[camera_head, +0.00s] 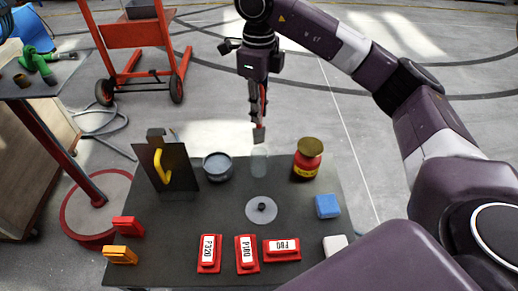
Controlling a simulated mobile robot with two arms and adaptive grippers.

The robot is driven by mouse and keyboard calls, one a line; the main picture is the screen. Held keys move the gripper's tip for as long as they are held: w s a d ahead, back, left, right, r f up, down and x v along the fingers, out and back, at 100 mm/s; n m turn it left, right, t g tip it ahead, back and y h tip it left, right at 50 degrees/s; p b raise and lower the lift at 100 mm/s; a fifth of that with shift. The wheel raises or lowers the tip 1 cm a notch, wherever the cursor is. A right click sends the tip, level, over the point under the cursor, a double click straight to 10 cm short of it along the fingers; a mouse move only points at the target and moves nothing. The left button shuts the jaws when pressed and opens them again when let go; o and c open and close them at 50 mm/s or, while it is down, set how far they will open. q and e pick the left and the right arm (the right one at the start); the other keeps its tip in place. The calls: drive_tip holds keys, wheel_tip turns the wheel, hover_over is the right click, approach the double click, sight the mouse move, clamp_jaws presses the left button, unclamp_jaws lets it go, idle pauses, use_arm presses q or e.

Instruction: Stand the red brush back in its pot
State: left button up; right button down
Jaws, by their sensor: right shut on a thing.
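My right gripper (258,103) reaches in from the upper right, pointing down beyond the far edge of the table. It is shut on the red brush (259,132), whose handle is mostly hidden between the fingers. In the picture that end is just above a small clear pot (259,160) at the table's far edge; brush and pot look apart. A grey round tin (217,167) stands left of the clear pot. I cannot tell for sure which is the brush's pot. My left gripper is not in view.
The dark table (220,218) holds a red jar (307,158), a grey disc (261,210), a blue block (327,206), a white block (335,244), several red labelled blocks (246,254) and a dark stand with a yellow hook (166,167). A red trolley (138,37) stands behind.

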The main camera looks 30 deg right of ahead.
sight(258, 127)
wheel_tip(258, 127, down, 9)
drive_tip(key=shift+f+p, duration=0.1)
drive_tip(key=shift+p, duration=0.65)
wheel_tip(258, 127, down, 4)
drive_tip(key=shift+r+p, duration=0.15)
drive_tip(key=shift+p, duration=0.3)
drive_tip(key=c, duration=1.8)
unclamp_jaws()
drive_tip(key=shift+c, duration=0.2)
drive_tip(key=shift+f, duration=0.2)
drive_tip(key=r+b, duration=0.1)
drive_tip(key=r, duration=0.1)
drive_tip(key=r+b, duration=0.1)
drive_tip(key=r, duration=0.4)
drive_tip(key=shift+w+r+b, duration=0.1)
drive_tip(key=shift+w+b, duration=0.15)
drive_tip(key=shift+b, duration=0.15)
drive_tip(key=shift+r, duration=0.35)
